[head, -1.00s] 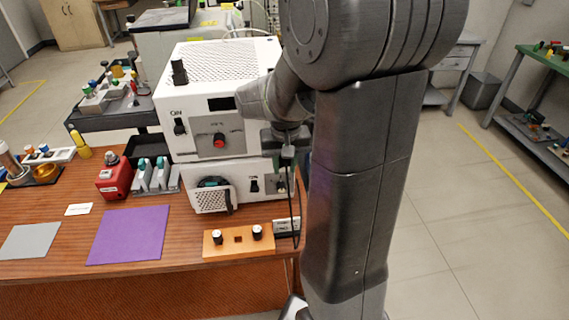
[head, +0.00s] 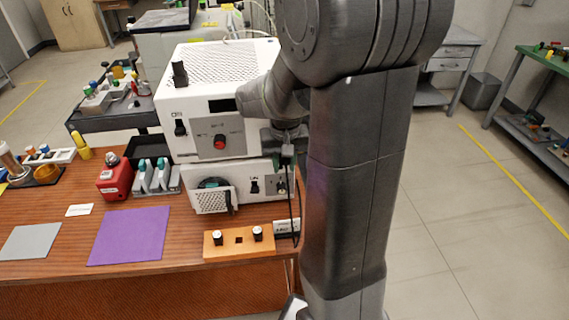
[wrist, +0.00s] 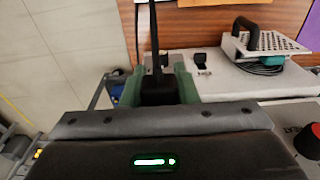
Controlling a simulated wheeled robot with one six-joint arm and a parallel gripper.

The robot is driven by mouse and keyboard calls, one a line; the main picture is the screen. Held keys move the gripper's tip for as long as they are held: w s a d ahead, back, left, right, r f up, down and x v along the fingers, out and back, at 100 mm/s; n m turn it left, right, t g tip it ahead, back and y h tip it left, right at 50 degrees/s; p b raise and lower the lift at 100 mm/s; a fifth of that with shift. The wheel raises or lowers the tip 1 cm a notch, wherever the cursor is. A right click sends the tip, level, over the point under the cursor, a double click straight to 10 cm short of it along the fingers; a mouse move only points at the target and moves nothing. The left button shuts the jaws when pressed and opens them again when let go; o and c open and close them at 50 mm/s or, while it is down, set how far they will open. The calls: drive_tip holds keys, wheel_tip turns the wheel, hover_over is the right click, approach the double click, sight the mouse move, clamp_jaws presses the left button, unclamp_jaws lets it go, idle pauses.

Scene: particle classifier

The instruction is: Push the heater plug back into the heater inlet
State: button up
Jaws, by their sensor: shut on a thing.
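My gripper (wrist: 157,90) is shut on the black heater plug (wrist: 158,86) in the wrist view. The plug sits between the green-edged fingers, and its black cord (wrist: 153,35) runs away from it. In the head view my gripper (head: 286,150) is in front of the right part of the white two-part machine, and the cord (head: 292,205) hangs down to the table. The lower white unit (head: 245,168) has a small panel (head: 281,184) at its right, just below the gripper. I cannot make out the heater inlet's opening, or whether the plug touches it.
An open grille door (head: 212,201) with a handle juts from the lower unit. The upper unit (head: 205,130) stands above it. A purple mat (head: 128,235) lies left.

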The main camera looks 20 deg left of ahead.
drive_tip(key=shift+w+a+r, duration=0.1)
drive_tip(key=shift+w+a, duration=0.45)
drive_tip(key=shift+w, duration=0.3)
drive_tip(key=o, duration=1.1)
drive_tip(key=shift+w, duration=0.1)
drive_tip(key=shift+c, duration=0.2)
wheel_tip(320, 180, up, 14)
drive_tip(key=s, duration=0.1)
drive_tip(key=shift+d+p, duration=0.3)
drive_tip(key=shift+f, duration=0.25)
drive_tip(key=f, duration=1.3)
drive_tip(key=shift+w+a+f, duration=0.25)
drive_tip(key=shift+w+f, duration=0.1)
drive_tip(key=shift+f, duration=0.05)
drive_tip(key=shift+s+d+r, duration=0.1)
drive_tip(key=shift+s+d, duration=0.1)
drive_tip(key=shift+s, duration=0.1)
